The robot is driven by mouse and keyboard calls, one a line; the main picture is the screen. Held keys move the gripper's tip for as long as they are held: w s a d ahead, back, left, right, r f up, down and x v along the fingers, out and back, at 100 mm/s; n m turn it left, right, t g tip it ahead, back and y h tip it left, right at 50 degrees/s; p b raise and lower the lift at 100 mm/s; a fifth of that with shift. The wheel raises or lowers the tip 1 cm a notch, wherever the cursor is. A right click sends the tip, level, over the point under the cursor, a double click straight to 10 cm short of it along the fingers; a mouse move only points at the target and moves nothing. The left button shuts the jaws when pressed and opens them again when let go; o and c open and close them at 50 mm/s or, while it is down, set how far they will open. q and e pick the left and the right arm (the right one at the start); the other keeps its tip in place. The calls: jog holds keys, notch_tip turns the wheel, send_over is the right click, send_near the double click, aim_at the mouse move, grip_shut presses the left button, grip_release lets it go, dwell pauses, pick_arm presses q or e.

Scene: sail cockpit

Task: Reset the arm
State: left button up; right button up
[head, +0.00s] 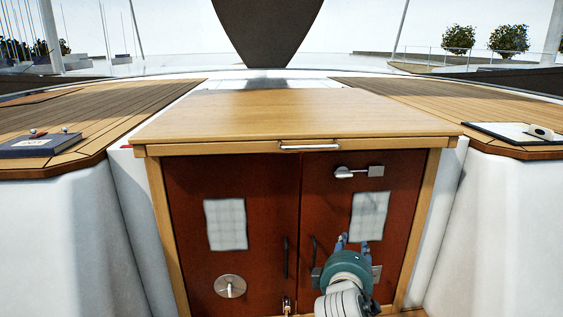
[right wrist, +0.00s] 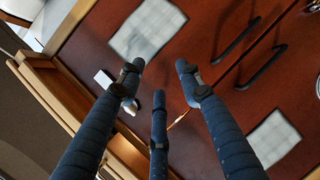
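My right arm reaches in from the bottom of the head view, with a teal wrist. Its gripper (head: 352,242) points at the right-hand red-brown door (head: 325,212) of the cabinet, just below a pale grid panel (head: 369,216). In the right wrist view the gripper's dark blue fingers (right wrist: 160,75) are spread apart with nothing between them. The doors and two dark handles fill the background there. My left gripper is in neither view.
The cabinet has a wooden top (head: 290,115) and a metal latch (head: 357,171). A blue book (head: 40,146) lies on the left bench (head: 75,120). A clipboard (head: 505,131) lies on the right bench (head: 440,105). White walls flank the cabinet.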

jog(key=s+d+f+m+g+y, duration=0.25)
jog(key=s+f+m+g, duration=0.3)
jog(key=s+f, duration=1.35)
jog(key=s+a+f+m+g+y, duration=0.2)
jog(key=s+f+g, duration=0.1)
jog(key=s, duration=0.8)
jog(key=s+a+f+m+g+y, duration=0.1)
jog(key=s+f+g, duration=0.15)
jog(key=s, duration=0.75)
notch_tip(320, 180, down, 30)
jog(key=s+r+b, duration=0.1)
jog(key=s+b, duration=0.1)
jog(key=s+d+f+g, duration=0.2)
jog(key=s+d+f, duration=0.1)
jog(key=s+f, duration=1.3)
jog(key=shift+s+f, duration=0.3)
jog(key=shift+s, duration=0.15)
